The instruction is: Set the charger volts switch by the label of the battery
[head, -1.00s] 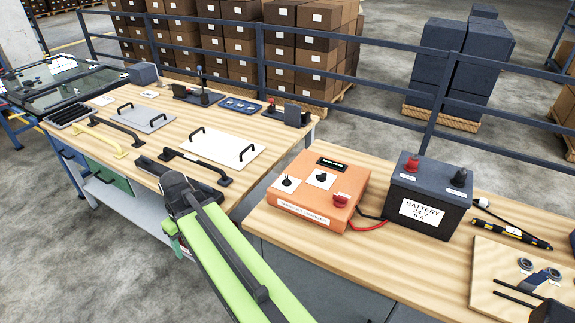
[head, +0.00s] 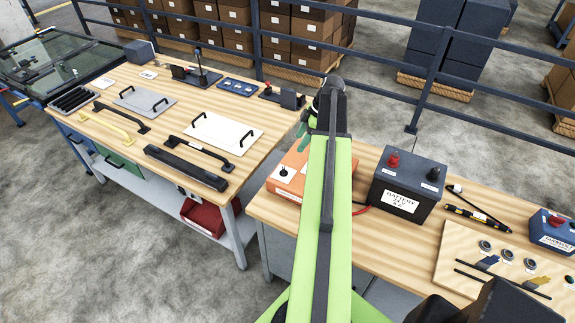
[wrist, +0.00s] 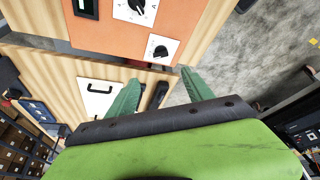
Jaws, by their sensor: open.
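The orange charger (head: 288,176) stands on the near right bench, mostly hidden behind my arm in the head view. In the wrist view the charger (wrist: 95,35) shows two black knobs on white plates, a larger one (wrist: 135,8) and a smaller one (wrist: 160,48), and a dark display at its left. The black battery (head: 408,187) stands to the right of the charger; its white label (head: 401,201) reads BATTERY with what looks like 24 V and a smaller line below. My gripper (wrist: 158,78) is open and empty, its green fingers over the charger's edge near the smaller knob.
The left bench (head: 150,105) holds trays, handles and a black bar. A tester pen (head: 478,218), a wooden board (head: 455,250) with round parts and a blue box (head: 553,236) lie right of the battery. A railing runs behind.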

